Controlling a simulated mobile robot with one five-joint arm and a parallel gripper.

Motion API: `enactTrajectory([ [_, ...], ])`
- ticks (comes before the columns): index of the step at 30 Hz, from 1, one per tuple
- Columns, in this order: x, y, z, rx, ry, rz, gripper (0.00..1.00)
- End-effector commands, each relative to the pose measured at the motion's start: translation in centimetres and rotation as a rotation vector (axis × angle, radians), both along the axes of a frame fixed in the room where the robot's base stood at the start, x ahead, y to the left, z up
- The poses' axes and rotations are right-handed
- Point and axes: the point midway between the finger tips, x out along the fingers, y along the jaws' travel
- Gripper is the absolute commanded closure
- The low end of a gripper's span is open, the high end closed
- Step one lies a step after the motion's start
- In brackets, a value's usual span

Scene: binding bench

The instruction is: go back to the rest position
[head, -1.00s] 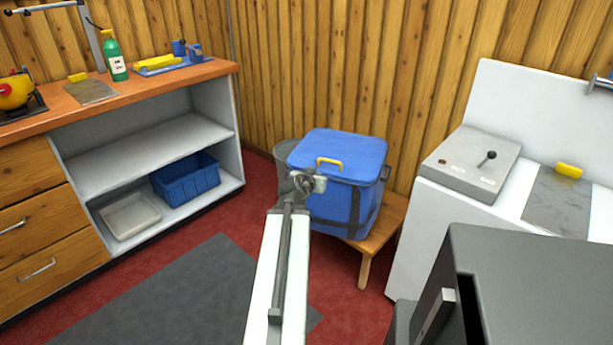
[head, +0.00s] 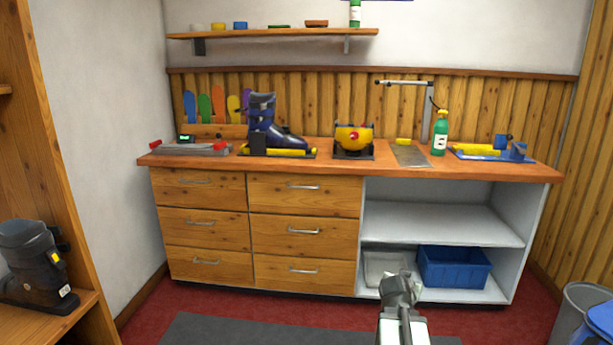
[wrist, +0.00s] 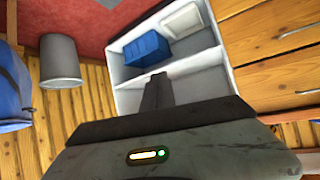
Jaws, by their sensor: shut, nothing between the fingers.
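My gripper (head: 401,288) shows at the bottom of the head view, in front of the bench's open shelves. It is shut and holds nothing. In the wrist view the shut fingers (wrist: 157,92) point toward the open shelf unit, apart from everything around. My arm comes up from the bottom edge of the head view, with most of it out of the picture.
The wooden bench (head: 555,172) carries a ski boot (head: 268,125), a yellow device (head: 354,138) and a green bottle (head: 440,134). A blue bin (head: 454,268) sits on the low shelf. A grey waste bin (head: 577,310) stands at right.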

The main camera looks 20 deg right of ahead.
Motion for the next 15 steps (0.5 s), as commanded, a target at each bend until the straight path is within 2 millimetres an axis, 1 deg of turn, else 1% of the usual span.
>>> enactTrajectory([
  [1,2.4,4.1,-0.6,0.024,0.022,0.060,1.00],
  [2,3.5,6.4,-1.1,0.039,0.041,0.095,1.00],
  [3,4.8,9.7,-1.7,0.060,0.068,0.141,1.00],
  [5,6.4,14.6,-2.7,0.092,0.114,0.211,1.00],
  [6,7.1,17.9,-3.4,0.113,0.149,0.258,1.00],
  [7,7.5,20.4,-4.0,0.128,0.177,0.294,1.00],
  [8,7.8,22.8,-4.5,0.143,0.208,0.329,1.00],
  [9,7.9,25.8,-5.2,0.163,0.249,0.373,1.00],
  [11,7.7,29.9,-6.1,0.189,0.311,0.437,1.00],
  [12,7.3,32.3,-6.7,0.206,0.356,0.477,1.00],
  [14,6.5,35.6,-7.6,0.231,0.421,0.534,1.00],
  [15,5.8,37.5,-8.1,0.247,0.467,0.572,1.00],
])
